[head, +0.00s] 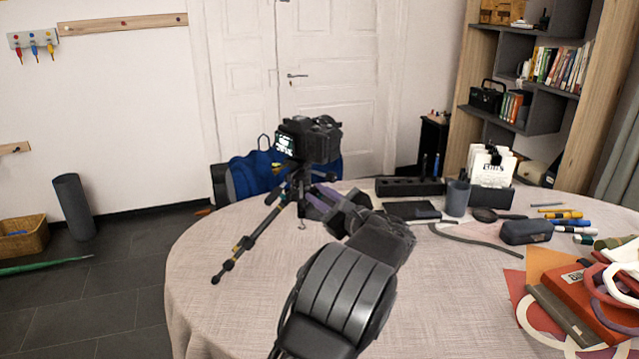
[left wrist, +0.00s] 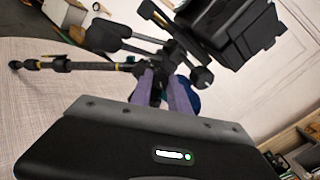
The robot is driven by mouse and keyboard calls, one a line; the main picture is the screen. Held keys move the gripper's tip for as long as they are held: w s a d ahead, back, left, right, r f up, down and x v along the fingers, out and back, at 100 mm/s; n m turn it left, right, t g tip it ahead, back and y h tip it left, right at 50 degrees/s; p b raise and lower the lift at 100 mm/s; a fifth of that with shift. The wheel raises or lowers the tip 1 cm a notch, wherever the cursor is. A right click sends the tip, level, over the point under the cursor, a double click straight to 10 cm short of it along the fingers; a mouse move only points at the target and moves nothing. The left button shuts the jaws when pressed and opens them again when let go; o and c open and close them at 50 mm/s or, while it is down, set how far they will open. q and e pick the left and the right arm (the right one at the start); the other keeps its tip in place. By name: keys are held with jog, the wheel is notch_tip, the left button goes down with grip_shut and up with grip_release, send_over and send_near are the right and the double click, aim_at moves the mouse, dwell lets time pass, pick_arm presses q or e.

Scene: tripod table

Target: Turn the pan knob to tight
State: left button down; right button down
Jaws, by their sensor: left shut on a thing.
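A black tripod (head: 244,246) stands on the round table with a camera (head: 312,138) on its head. The tripod also shows in the left wrist view (left wrist: 100,64), with the camera (left wrist: 232,30) at upper right. My left gripper (head: 311,197) reaches the tripod just below the camera. Its two purple fingers, also in the left wrist view (left wrist: 163,84), are shut on a small dark part there, which fits the pan knob. The fingers mostly hide this part, so its turn position cannot be read. My right gripper is not in view.
The table (head: 205,262) has free cloth at front left. A black organizer (head: 410,187), a grey cup (head: 457,198), a card holder (head: 490,168) and a dark case (head: 526,232) stand on the right. A blue chair or bag (head: 252,172) is behind the tripod.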

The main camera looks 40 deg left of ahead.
pick_arm(q)
jog(key=shift+r+m+p, duration=0.3)
jog(key=shift+m+p, duration=0.1)
jog(key=shift+f, duration=0.3)
jog(key=c, duration=1.5)
grip_release()
jog(key=v, duration=0.8)
jog(key=shift+a, duration=0.1)
